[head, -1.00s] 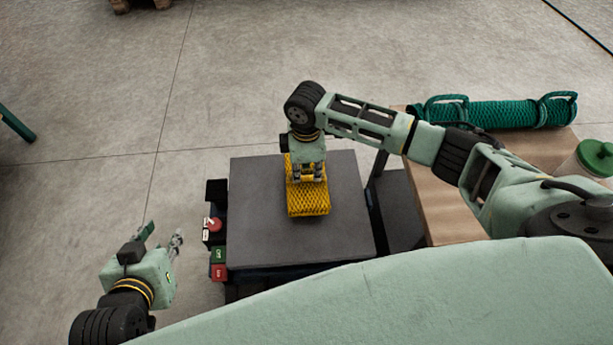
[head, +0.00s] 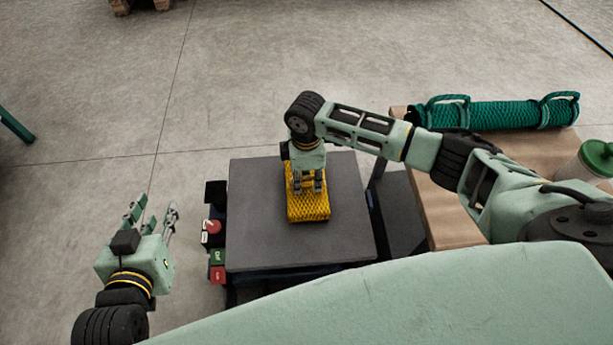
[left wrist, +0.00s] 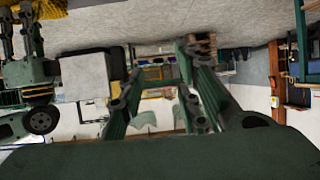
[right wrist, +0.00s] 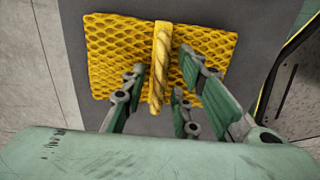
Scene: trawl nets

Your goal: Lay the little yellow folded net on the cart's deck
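The little yellow folded net (head: 308,209) lies flat on the cart's dark grey deck (head: 262,225), near its middle. A twisted yellow rope strap runs across it in the right wrist view (right wrist: 161,55). My right gripper (head: 308,190) is just above the net, pointing down. Its fingers (right wrist: 160,90) are apart on either side of the strap, with gaps between, so it looks open. My left gripper (head: 152,212) is left of the cart over the floor, open and empty. Its spread fingers also show in the left wrist view (left wrist: 160,90).
A control box with a red button (head: 212,226) and green and red labels sits on the cart's left side. To the right, a table (head: 448,205) carries a rolled green net (head: 500,114) and a green-lidded jar (head: 597,160). The deck around the yellow net is clear.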

